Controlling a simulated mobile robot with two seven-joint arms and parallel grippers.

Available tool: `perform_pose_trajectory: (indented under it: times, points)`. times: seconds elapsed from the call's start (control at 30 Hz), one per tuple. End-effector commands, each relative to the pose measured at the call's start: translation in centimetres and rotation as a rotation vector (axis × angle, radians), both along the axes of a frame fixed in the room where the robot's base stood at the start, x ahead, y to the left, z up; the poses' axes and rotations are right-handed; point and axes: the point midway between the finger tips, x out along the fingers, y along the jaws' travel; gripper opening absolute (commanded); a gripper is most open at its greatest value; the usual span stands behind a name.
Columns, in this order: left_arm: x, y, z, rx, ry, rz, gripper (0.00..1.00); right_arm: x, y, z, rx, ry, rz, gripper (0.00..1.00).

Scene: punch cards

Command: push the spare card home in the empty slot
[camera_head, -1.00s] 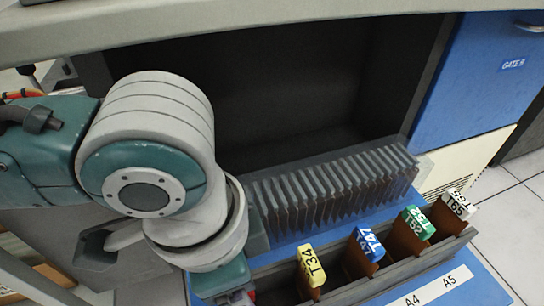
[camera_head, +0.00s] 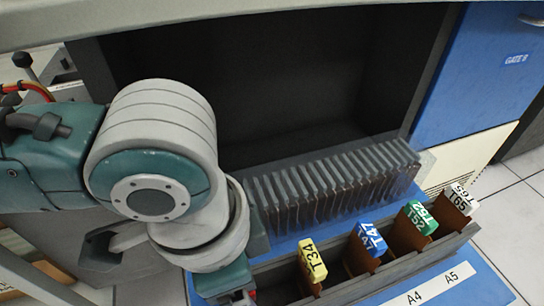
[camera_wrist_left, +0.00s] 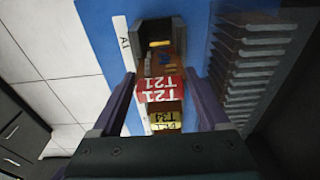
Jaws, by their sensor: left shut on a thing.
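My left gripper (camera_head: 240,297) is at the left end of the card tray (camera_head: 352,290), at the bottom edge of the head view. In the left wrist view its purple fingers (camera_wrist_left: 160,88) stand on either side of a red card marked T21 (camera_wrist_left: 160,97) and are shut on it. How deep the card sits in the tray is hidden. A yellow card T34 (camera_head: 313,262), a blue T47 (camera_head: 369,239), a green T52 (camera_head: 419,218) and a white T65 (camera_head: 460,199) stand in the tray. My right gripper is not in view.
A grey finned rack (camera_head: 335,190) runs behind the tray, on the blue surface (camera_head: 490,288). A label A1 (camera_wrist_left: 125,42) marks the tray's end in the wrist view. A dark recess (camera_head: 290,90) lies behind the rack.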

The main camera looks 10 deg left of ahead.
Motion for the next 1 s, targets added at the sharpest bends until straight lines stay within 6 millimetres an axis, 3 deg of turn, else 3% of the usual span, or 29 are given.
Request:
perform_pose_trajectory:
  times: [1.0]
  points:
    - [0.0, 0.0, -1.2, 0.0, 0.0, 0.0, 0.24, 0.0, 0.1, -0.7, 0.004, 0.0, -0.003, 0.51]
